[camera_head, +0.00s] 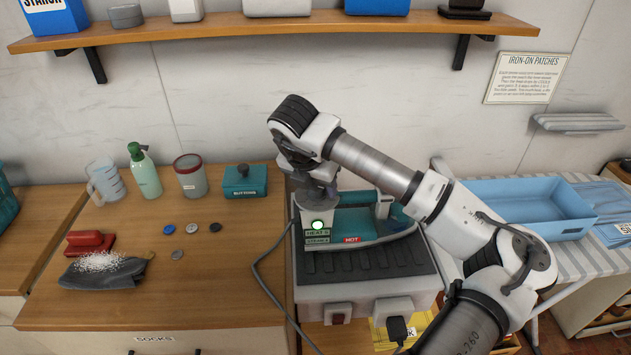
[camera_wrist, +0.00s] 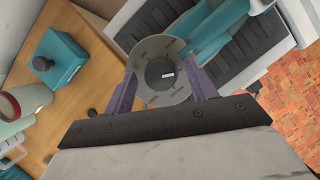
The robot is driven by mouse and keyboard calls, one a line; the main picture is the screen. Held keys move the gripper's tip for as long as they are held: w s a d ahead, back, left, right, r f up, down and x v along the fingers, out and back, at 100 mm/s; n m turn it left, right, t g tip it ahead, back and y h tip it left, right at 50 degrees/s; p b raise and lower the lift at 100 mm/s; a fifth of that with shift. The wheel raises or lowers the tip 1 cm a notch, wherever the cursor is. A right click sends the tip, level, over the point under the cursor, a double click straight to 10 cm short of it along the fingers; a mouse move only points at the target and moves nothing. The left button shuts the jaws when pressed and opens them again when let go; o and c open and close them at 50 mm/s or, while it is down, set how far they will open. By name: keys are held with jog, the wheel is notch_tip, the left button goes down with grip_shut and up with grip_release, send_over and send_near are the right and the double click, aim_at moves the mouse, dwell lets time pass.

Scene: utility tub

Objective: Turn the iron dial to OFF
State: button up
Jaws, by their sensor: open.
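The teal and grey iron (camera_head: 375,222) rests on a grey ribbed stand (camera_head: 400,262), with a red HOT label on its side. A lit green lamp (camera_head: 318,225) shows at its left end, above small panel labels. In the head view the arm hides the dial.
A teal BUTTONS box (camera_head: 245,182), a red-rimmed cup (camera_head: 189,175), a spray bottle (camera_head: 144,170) and a clear jug (camera_head: 106,182) stand left on the wooden counter. A blue tub (camera_head: 530,208) is at right; a shelf (camera_head: 280,27) runs above.

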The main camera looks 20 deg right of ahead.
jog(key=c, duration=1)
jog(key=shift+f+b, duration=0.15)
jog(key=shift+b, duration=0.6)
